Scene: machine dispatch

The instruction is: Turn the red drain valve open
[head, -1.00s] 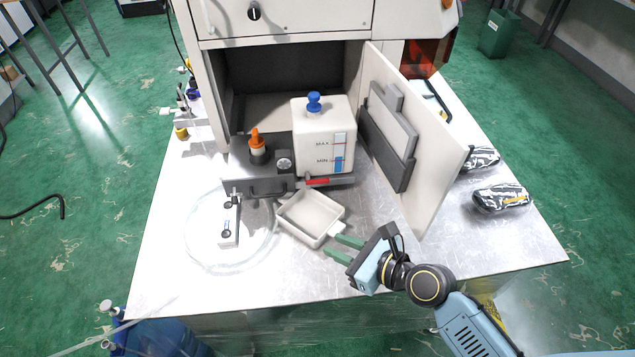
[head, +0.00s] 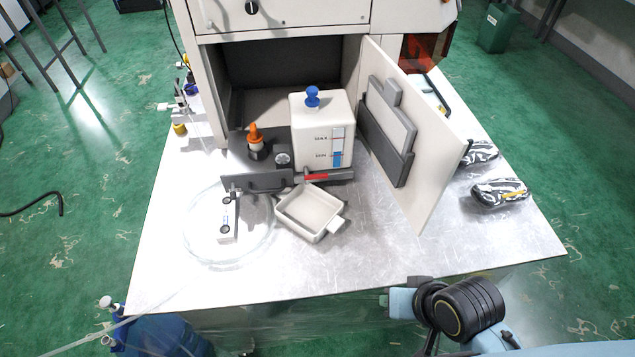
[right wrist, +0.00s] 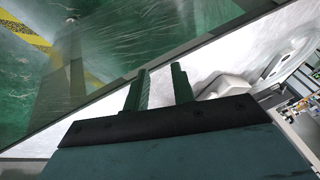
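The red drain valve handle (head: 316,177) lies roughly level along the low front of the white tank (head: 311,160), which has a blue cap and MAX/MIN marks. An off-white drip tray (head: 282,222) sits on the bench just below and in front of the valve, with its tab toward the lower right. My right gripper is at the bench's front edge, its fingers hidden in the head view. In the right wrist view the green fingers (right wrist: 160,88) are apart with nothing between them. My left gripper is not in view.
The open cabinet door (head: 425,150) stands right of the tank. A clear coiled hose (head: 186,240) and a small white device (head: 228,228) lie left of the tray. Patterned bundles (head: 498,192) lie beyond the door. The bench's front right is clear.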

